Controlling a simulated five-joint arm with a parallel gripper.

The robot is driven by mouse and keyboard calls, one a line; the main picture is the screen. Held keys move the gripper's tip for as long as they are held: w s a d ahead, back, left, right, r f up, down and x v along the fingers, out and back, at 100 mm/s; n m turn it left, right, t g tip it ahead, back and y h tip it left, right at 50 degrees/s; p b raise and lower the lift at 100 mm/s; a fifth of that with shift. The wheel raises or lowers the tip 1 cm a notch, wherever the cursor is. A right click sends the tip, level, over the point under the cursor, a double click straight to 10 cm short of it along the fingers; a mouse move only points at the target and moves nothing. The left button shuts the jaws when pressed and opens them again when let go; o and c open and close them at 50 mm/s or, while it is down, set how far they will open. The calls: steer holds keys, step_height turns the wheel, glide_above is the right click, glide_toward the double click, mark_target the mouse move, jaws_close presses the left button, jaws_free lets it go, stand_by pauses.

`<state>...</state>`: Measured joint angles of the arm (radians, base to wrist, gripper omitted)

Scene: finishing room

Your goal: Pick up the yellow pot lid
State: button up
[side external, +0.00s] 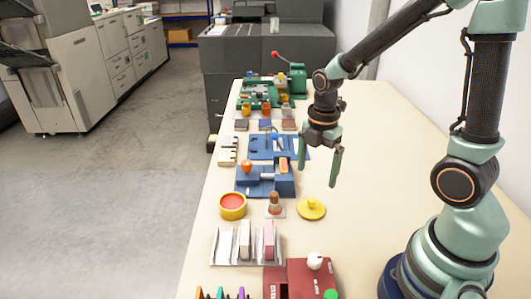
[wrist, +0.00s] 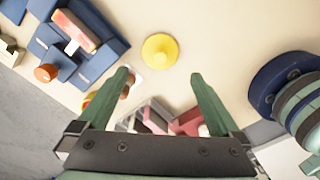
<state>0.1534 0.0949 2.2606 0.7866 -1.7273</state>
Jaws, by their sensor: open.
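The yellow pot lid (side external: 311,208) lies flat on the cream table, knob up, in the side view. In the wrist view the lid (wrist: 159,51) is a yellow disc beyond and between my fingertips. My gripper (side external: 318,170) is open and empty, pointing down, above the table in the side view. In the wrist view its two green fingers (wrist: 160,75) are spread apart with nothing held between them. My gripper is apart from the lid.
A yellow pot with a red inside (side external: 232,206) and a brown-topped stamp-like object (side external: 275,204) stand left of the lid. Blue fixtures (side external: 265,180) lie behind, a grey rack (side external: 246,245) and red box (side external: 300,277) in front. The table right of the lid is clear.

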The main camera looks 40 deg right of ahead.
mark_target(312, 199)
steer(key=shift+a+f, duration=0.15)
steer(key=shift+f, duration=4.9)
steer(key=c, duration=1)
steer(key=shift+c, duration=0.2)
steer(key=shift+r, duration=0.15)
